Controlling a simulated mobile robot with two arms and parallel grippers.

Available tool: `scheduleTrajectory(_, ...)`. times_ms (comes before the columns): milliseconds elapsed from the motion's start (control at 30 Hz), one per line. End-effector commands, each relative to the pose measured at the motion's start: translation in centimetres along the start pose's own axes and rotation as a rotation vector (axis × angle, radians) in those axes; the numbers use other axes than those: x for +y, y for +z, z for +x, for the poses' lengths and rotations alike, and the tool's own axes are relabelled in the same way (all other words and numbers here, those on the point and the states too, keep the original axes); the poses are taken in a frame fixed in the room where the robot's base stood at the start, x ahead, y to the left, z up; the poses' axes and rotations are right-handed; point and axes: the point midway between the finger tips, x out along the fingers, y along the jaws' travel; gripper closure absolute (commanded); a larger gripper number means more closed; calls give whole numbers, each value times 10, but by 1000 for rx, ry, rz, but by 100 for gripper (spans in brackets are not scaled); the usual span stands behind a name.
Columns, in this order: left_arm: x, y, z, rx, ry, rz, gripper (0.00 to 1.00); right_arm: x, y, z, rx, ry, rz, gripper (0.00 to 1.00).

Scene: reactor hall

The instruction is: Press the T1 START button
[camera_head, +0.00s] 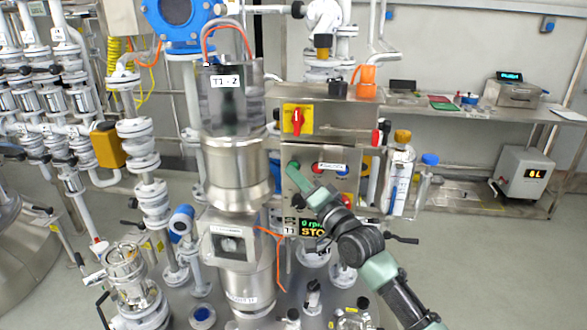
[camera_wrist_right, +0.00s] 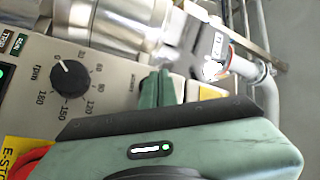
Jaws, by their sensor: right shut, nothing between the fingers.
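The grey T1 control panel (camera_head: 343,185) stands at the centre of the head view, beside the steel T1-2 vessel. Its display (camera_head: 311,226) reads 0 rpm and a partly covered "STO". My right gripper (camera_head: 293,168) is shut and empty, its green tip at the panel's upper left. In the right wrist view its closed fingers (camera_wrist_right: 158,88) are over the panel face; I cannot tell whether they touch it. I cannot make out the START button; the gripper may cover it. A red button (camera_head: 316,166) and a blue one (camera_head: 343,171) show to the right. My left gripper is not in view.
A yellow plate with a red switch (camera_head: 297,119) is above the panel. The wrist view shows a speed knob (camera_wrist_right: 70,78) and a yellow E-STOP plate (camera_wrist_right: 22,146). Bottles (camera_head: 399,180) stand right of the panel. White pipework (camera_head: 140,160) fills the left; floor at right is open.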

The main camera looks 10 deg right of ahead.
Motion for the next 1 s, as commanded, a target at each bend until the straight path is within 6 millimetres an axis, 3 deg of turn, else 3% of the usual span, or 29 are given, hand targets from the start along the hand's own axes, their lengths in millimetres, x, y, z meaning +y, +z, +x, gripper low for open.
scheduleTrajectory(1000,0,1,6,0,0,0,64,4,-4,5,0,0,-1,100)
